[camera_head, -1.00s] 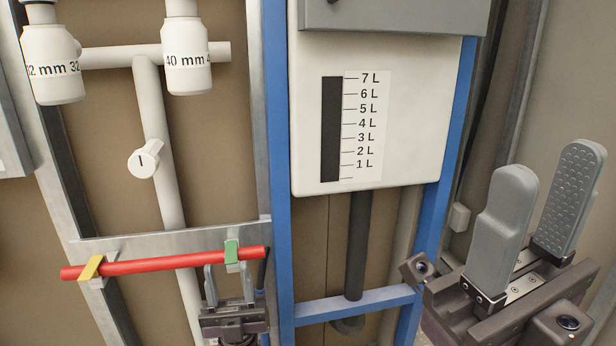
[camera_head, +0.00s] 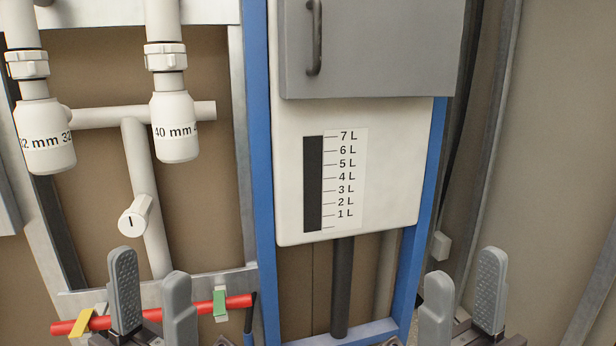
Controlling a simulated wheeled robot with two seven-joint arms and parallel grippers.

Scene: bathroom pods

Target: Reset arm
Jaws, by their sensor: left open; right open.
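My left gripper (camera_head: 152,300) is at the lower left of the head view, open, with its two grey fingers pointing up. It stands in front of the red pipe (camera_head: 239,302) and hides part of it; no contact can be made out. My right gripper (camera_head: 463,302) is at the lower right, open, fingers up and apart, with nothing between them.
The red pipe sits in a yellow clip (camera_head: 80,323) and a green clip (camera_head: 220,304). Behind are the white cistern (camera_head: 390,180), grey cabinet door (camera_head: 380,50), blue frame (camera_head: 257,150), white pipes (camera_head: 140,175) and a valve knob (camera_head: 134,218). The right wall area is open.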

